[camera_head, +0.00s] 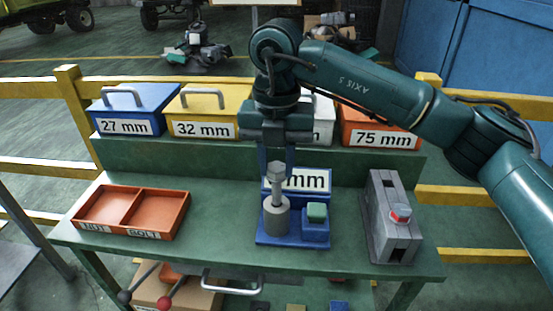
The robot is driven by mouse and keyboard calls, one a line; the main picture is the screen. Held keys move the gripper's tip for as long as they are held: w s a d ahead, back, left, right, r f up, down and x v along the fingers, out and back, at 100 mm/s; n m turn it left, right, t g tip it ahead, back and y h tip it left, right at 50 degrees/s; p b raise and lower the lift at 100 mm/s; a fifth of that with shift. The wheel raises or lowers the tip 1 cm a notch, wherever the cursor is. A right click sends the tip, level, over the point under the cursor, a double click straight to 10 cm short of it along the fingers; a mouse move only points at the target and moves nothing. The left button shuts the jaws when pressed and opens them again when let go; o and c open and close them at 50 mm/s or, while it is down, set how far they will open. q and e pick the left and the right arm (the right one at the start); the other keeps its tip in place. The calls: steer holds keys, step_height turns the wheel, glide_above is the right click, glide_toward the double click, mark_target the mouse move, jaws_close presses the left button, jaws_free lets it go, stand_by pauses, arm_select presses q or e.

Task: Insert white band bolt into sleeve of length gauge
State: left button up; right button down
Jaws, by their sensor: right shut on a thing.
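My right gripper (276,170) comes down from above and is shut on a grey bolt (277,186). The bolt is upright, with its wide head at the top between the fingers and its shank pointing down. The length gauge has a blue base (290,240) on the table, with a round grey sleeve (276,217) on its left part. The bolt's lower end is at the sleeve's top opening; I cannot tell how far it is inside. A white band is not clear on the bolt. A green block (317,211) sits on the gauge's right part. My left gripper is not in view.
An orange tray (159,211) with NUT and BOLT compartments lies left, empty. Lidded boxes line the back shelf: blue 27 mm (135,104), yellow 32 mm (208,107), orange 75 mm (382,133), and one partly hidden.

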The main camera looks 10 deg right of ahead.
mark_target(277, 180)
arm_select(q)
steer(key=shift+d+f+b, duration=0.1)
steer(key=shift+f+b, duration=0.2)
steer(key=shift+b, duration=0.4)
arm_select(e)
steer(key=shift+f, duration=1)
steer(key=shift+f, duration=0.2)
steer(key=shift+f+b, duration=0.2)
steer(key=shift+b, duration=0.1)
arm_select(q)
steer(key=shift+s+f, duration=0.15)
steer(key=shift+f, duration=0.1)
arm_select(e)
steer(key=shift+f, duration=0.1)
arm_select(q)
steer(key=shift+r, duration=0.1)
arm_select(e)
steer(key=shift+f, duration=0.15)
steer(key=shift+f+b, duration=0.3)
steer(key=shift+b, duration=0.1)
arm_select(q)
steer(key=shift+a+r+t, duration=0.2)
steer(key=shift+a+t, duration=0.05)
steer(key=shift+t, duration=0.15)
arm_select(e)
steer(key=shift+f, duration=0.1)
